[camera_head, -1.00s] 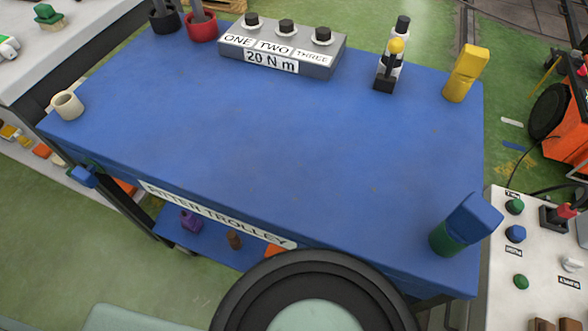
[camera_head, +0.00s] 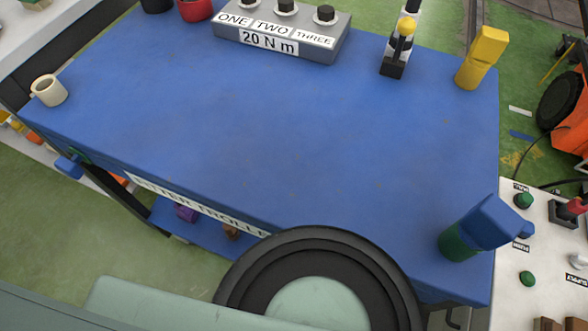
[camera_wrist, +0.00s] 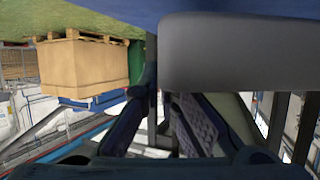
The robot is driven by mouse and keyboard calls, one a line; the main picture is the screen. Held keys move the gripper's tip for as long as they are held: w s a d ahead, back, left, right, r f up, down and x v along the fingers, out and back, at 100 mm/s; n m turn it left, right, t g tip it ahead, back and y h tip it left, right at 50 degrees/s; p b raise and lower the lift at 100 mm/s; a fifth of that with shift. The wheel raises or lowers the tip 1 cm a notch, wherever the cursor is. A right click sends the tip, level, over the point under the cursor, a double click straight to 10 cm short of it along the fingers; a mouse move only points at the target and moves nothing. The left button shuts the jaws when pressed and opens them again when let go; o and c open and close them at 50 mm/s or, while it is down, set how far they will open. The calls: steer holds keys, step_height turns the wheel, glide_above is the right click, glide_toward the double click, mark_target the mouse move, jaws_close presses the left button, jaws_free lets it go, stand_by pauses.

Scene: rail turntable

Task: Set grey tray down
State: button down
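A smooth grey shape (camera_wrist: 240,52) with rounded edges, which I take to be the grey tray, fills the upper right of the wrist view, close to the camera. My gripper (camera_wrist: 168,100) shows there as dark fingers close together at the shape's left end. The grey shape hides the tip of the right finger, and the fingers appear closed on its edge. Neither my gripper nor the tray shows in the head view. The blue trolley top (camera_head: 270,125) lies in the head view, with a wide bare middle.
A grey socket block (camera_head: 268,42) stands at the back, a cream cup (camera_head: 49,90) at the left corner. A yellow object (camera_head: 482,58) and a yellow-topped item (camera_head: 398,50) stand back right. A blue-and-green object (camera_head: 478,228) stands front right. A cardboard box (camera_wrist: 84,65) shows in the wrist view.

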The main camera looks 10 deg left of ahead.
steer(key=shift+f, duration=1.9)
steer(key=shift+f, duration=0.1)
steer(key=shift+f, duration=0.1)
steer(key=c, duration=1.8)
jaws_free()
steer(key=shift+r, duration=0.3)
steer(key=b+v, duration=0.1)
steer(key=v, duration=0.6)
steer(key=shift+s+d, duration=0.15)
steer(key=shift+d, duration=0.05)
